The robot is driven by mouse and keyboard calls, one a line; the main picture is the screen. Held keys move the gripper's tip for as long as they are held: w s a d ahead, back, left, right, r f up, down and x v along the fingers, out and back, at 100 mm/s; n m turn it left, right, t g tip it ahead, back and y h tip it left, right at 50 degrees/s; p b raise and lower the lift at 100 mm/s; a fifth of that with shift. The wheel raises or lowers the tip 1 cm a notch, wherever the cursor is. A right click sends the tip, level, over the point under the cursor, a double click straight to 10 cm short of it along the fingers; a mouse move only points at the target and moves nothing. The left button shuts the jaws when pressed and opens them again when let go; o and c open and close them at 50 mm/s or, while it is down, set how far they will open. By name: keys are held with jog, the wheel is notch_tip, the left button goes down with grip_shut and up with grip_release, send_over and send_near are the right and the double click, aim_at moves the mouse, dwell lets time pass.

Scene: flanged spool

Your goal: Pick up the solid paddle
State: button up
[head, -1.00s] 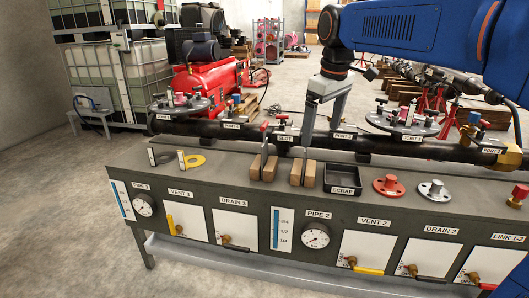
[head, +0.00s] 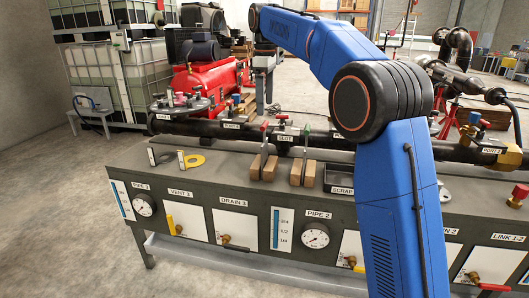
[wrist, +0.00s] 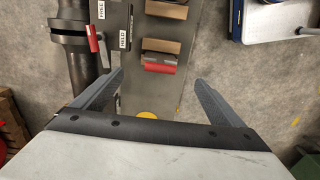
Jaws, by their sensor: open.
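A paddle with a red handle (head: 265,126) stands upright between two wooden blocks (head: 256,166) on the bench. A green-handled paddle (head: 306,132) stands in the block pair to its right. Their plates are mostly hidden, so I cannot tell from shape which is solid. My gripper (head: 263,98) is open and empty above the red handle. In the wrist view, the red handle (wrist: 159,69) lies between and just beyond the spread fingertips of my gripper (wrist: 159,77), with a block (wrist: 160,46) beside it. Contact does not show.
A yellow ring (head: 194,161) and a dark piece lie flat on the bench (head: 225,178) at left. The black pipe (head: 205,127) runs close behind the blocks. My arm partly covers the scrap tray (head: 340,178). A red clamp handle (wrist: 94,40) shows in the wrist view.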

aim_at(264, 123)
notch_tip(264, 123, down, 18)
jog(key=shift+a+r, duration=0.1)
jog(key=shift+r, duration=0.15)
dwell(0.6)
jog(key=c, duration=1.7)
jog(key=shift+c, duration=0.2)
jog(key=shift+r, duration=0.15)
notch_tip(264, 123, up, 10)
jog(key=shift+f, duration=0.1)
